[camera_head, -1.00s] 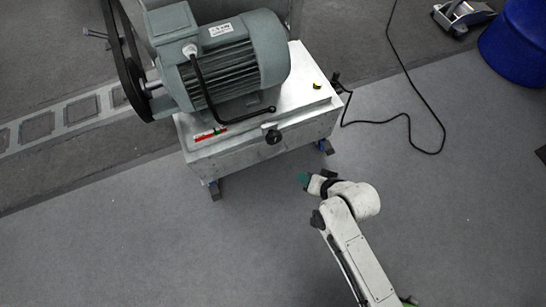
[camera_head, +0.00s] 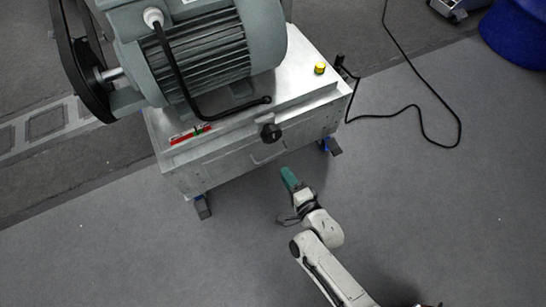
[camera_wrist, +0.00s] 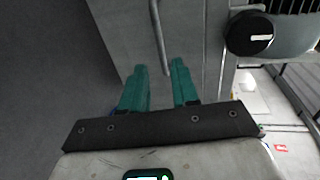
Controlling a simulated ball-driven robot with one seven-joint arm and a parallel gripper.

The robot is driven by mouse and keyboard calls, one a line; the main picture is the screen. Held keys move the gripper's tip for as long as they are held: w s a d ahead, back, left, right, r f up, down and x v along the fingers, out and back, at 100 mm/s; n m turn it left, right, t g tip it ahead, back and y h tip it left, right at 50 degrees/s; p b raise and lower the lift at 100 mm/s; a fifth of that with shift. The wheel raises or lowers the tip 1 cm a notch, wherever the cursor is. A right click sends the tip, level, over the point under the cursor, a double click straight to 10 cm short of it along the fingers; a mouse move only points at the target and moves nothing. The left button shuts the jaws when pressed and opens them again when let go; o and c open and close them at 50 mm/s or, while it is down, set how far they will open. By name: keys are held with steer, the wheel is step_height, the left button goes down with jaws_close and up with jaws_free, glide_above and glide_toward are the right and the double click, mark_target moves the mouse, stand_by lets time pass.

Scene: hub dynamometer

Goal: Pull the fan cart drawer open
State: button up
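The fan cart (camera_head: 160,150) is a pale metal box with a large grey motor on top. Its drawer front (camera_head: 228,165) faces my arm and appears closed. A thin bar handle (camera_head: 268,154) is on that front, below a black knob (camera_head: 270,132). My gripper (camera_head: 289,178) is just in front of the drawer. In the wrist view, the two green fingers of my gripper (camera_wrist: 160,66) are apart, with a gap between them. The handle (camera_wrist: 158,35) runs from the top of the picture down to near this gap. I cannot tell whether the fingers touch it.
The motor (camera_head: 205,50) overhangs the cart's top. A yellow button (camera_head: 319,68) sits near the top's right corner. A black cable (camera_head: 425,100) lies on the floor to the right, near a blue drum (camera_head: 520,35). The floor in front of the cart is clear.

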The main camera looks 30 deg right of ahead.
mark_target(274, 156)
steer(key=b+x, duration=0.2)
steer(key=x, duration=0.7)
steer(key=shift+w, duration=0.35)
steer(key=shift+c, duration=0.2)
jaws_close()
